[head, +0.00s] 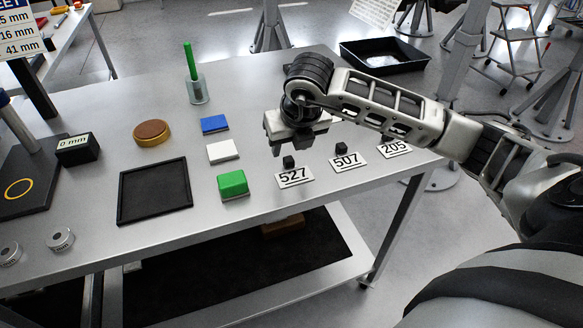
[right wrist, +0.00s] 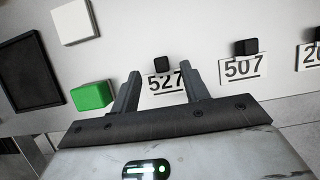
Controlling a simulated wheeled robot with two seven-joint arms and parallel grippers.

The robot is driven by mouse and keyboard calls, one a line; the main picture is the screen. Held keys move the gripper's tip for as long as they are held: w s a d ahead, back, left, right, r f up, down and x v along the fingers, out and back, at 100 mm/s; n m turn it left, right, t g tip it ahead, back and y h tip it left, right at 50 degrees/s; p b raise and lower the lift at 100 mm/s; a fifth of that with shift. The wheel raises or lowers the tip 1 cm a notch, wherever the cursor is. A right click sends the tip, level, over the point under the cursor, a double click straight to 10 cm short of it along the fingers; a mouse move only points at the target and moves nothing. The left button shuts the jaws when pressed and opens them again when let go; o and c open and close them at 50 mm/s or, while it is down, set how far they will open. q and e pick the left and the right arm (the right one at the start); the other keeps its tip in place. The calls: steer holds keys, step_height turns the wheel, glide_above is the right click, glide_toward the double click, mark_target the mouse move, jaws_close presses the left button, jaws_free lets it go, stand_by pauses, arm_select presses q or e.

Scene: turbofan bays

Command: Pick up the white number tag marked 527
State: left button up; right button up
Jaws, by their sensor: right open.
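The white number tag marked 527 (head: 294,178) lies on the grey table near its front edge, with a small black block (head: 289,162) at its back edge. My right gripper (head: 296,148) is open and empty, just above and behind the tag in the head view. In the right wrist view the tag (right wrist: 166,88) shows between the two fingers of the right gripper (right wrist: 158,84), apart from them. The similar tags 507 (head: 346,161) and 205 (head: 394,149) lie to its right. My left gripper is not in view.
A green block (head: 233,184), a white block (head: 222,151) and a blue block (head: 214,124) stand left of the tag. A black tray (head: 155,191) lies further left. A green stick stands in a clear holder (head: 198,92) at the back. The table's front edge is close to the tags.

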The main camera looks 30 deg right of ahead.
mark_target(288, 157)
steer(key=shift+p+x, duration=0.45)
steer(key=shift+x, duration=1.95)
steer(key=shift+s, duration=0.1)
jaws_close()
